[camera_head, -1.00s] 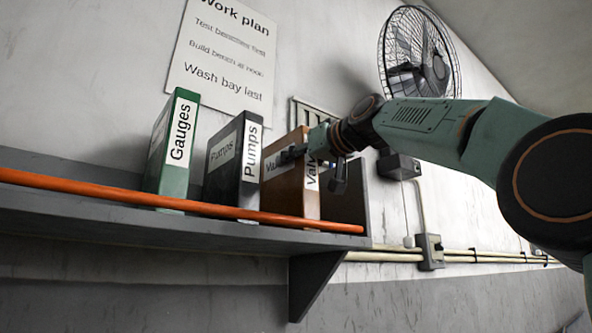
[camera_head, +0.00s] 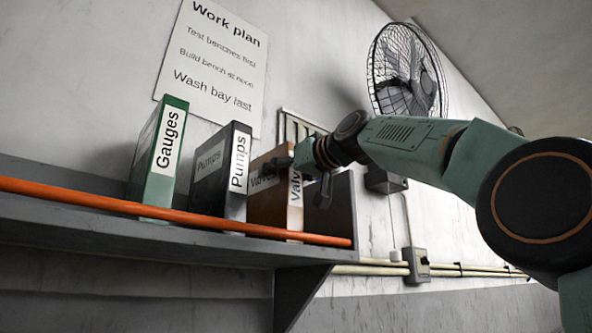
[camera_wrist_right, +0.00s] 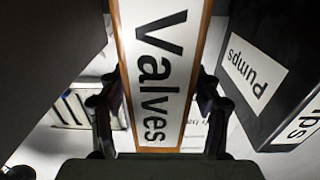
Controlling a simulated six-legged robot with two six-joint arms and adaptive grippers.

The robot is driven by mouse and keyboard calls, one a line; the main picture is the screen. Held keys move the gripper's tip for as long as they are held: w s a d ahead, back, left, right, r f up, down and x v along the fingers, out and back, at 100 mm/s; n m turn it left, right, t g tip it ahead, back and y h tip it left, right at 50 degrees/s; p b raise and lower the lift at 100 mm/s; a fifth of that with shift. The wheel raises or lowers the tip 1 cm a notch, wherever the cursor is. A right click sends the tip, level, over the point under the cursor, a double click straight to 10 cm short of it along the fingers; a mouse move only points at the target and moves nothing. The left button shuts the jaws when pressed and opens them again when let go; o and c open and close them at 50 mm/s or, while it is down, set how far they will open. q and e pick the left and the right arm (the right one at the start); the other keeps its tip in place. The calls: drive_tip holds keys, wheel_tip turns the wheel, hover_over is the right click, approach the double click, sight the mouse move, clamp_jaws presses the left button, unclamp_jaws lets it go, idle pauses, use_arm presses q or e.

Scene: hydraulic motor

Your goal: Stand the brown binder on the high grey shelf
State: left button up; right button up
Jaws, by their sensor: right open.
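The brown binder (camera_head: 268,208) stands upright on the high grey shelf (camera_head: 150,236), to the right of the binder marked Pumps. Its white label reads Valves. My right gripper (camera_head: 303,163) is at the upper part of its spine. In the right wrist view the open fingers lie on both sides of the brown binder (camera_wrist_right: 160,70), with small gaps beside it. The left gripper is not in view.
The black Pumps binder (camera_head: 219,180) and green Gauges binder (camera_head: 158,160) stand to the left. A grey end panel (camera_head: 338,208) is on the right. An orange rail (camera_head: 100,202) runs along the shelf front. A fan (camera_head: 405,75) hangs on the wall.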

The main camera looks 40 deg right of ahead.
drive_tip(key=shift+s+f+b, duration=0.2)
drive_tip(key=shift+s+b, duration=0.05)
drive_tip(key=shift+b, duration=0.1)
drive_tip(key=s+b, duration=0.7)
drive_tip(key=s, duration=0.5)
drive_tip(key=shift+d+r, duration=0.25)
drive_tip(key=shift+d, duration=0.2)
